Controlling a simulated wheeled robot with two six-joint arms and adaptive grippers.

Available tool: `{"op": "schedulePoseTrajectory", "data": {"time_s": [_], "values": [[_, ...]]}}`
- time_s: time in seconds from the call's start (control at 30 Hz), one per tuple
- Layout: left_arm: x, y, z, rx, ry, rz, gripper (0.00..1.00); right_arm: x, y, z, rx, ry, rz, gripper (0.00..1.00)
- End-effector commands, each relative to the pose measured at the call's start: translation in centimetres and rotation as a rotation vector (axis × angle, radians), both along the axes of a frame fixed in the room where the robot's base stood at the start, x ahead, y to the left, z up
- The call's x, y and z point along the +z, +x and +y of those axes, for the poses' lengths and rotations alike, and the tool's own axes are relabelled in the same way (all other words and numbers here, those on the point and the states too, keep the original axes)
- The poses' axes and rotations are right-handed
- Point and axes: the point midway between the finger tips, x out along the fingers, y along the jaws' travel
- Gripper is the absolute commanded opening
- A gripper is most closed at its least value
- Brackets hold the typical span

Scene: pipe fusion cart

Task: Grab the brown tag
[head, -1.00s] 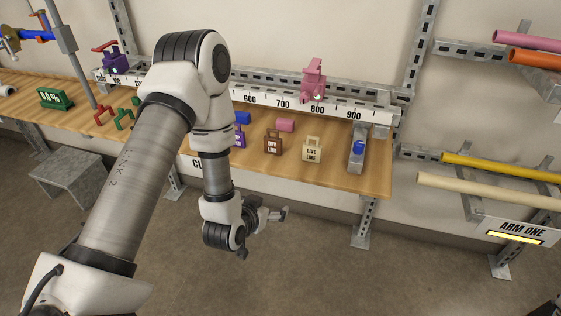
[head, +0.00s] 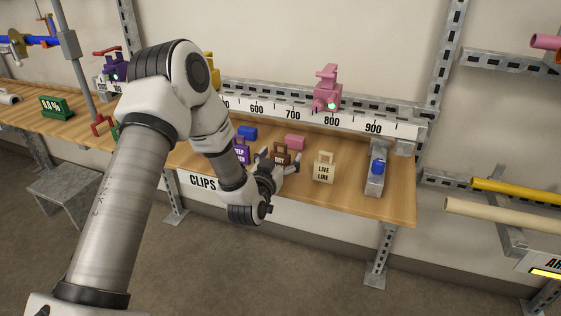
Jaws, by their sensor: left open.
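The brown tag (head: 282,151) stands upright on the wooden bench, between a purple tag (head: 242,152) and a cream tag (head: 323,168). My left gripper (head: 278,161) is open in front of the brown tag, with one finger towards each side of it in the picture. The gripper hides the lower part of the tag. I cannot tell whether the fingers touch it or how deep they reach around it. My right gripper is not in view.
A pink block (head: 295,142) and a blue block (head: 247,132) lie behind the tags. A grey stand with a blue knob (head: 377,167) is at the right. A numbered rail (head: 345,121) with a pink clamp (head: 327,88) runs behind. The bench's front edge is close below the gripper.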

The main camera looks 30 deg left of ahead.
Motion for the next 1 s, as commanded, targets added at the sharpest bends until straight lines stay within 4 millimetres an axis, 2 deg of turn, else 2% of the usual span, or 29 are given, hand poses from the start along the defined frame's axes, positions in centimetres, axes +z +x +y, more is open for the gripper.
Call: {"op": "schedulePoseTrajectory", "data": {"time_s": [0.03,0.07,0.1,0.2,0.53,0.67,0.87,1.0], "values": [[0.0,0.0,0.0,0.0,0.0,0.0,0.88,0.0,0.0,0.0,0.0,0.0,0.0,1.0],[0.0,0.0,0.0,0.0,0.0,0.0,0.8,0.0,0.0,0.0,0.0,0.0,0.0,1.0],[0.0,0.0,0.0,0.0,0.0,0.0,0.66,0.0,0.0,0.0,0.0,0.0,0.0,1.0],[0.0,0.0,0.0,0.0,0.0,0.0,0.38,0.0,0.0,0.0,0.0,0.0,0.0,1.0],[0.0,-0.1,0.0,0.0,0.0,0.001,0.38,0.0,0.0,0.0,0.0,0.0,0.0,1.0],[0.6,-0.1,0.0,0.0,-0.001,0.0,0.38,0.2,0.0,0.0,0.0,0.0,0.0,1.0],[3.9,0.0,0.0,0.001,-0.001,-0.002,0.38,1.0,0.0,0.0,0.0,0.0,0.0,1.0],[7.8,-0.1,0.0,0.0,-0.001,-0.005,0.38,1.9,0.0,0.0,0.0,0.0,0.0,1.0]]}}
